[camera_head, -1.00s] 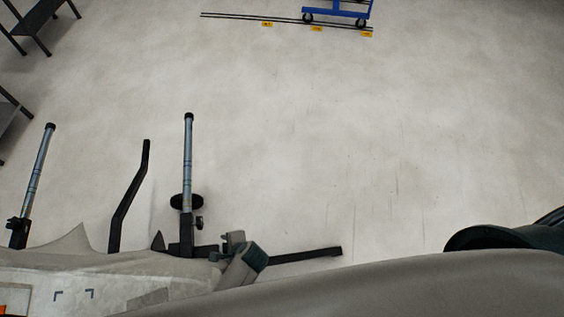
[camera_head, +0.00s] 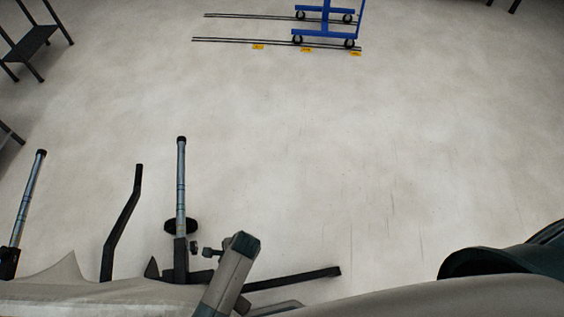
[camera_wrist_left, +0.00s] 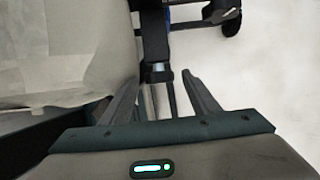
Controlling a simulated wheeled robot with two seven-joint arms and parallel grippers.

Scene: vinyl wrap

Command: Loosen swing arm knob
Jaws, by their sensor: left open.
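In the head view, a dark swing arm (camera_head: 310,276) reaches right from the foot of a silver post (camera_head: 181,195). A small dark knob (camera_head: 194,247) sits beside the post, and another knob-like part (camera_head: 209,252) is just right of it. I cannot tell which is the swing arm knob. A grey, teal-ended part of my left arm crosses the swing arm; its fingers are not clear there. In the left wrist view my left gripper (camera_wrist_left: 162,84) is open, with a dark bar with a silver band (camera_wrist_left: 157,68) just ahead, between and beyond the fingertips. No right gripper shows.
A bent black lever (camera_head: 122,222) and a second post (camera_head: 28,200) stand to the left. Pale sheet-like material (camera_head: 75,290) lies in front. A blue cart (camera_head: 322,38) stands far back near floor rails (camera_head: 230,40). The middle floor is clear.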

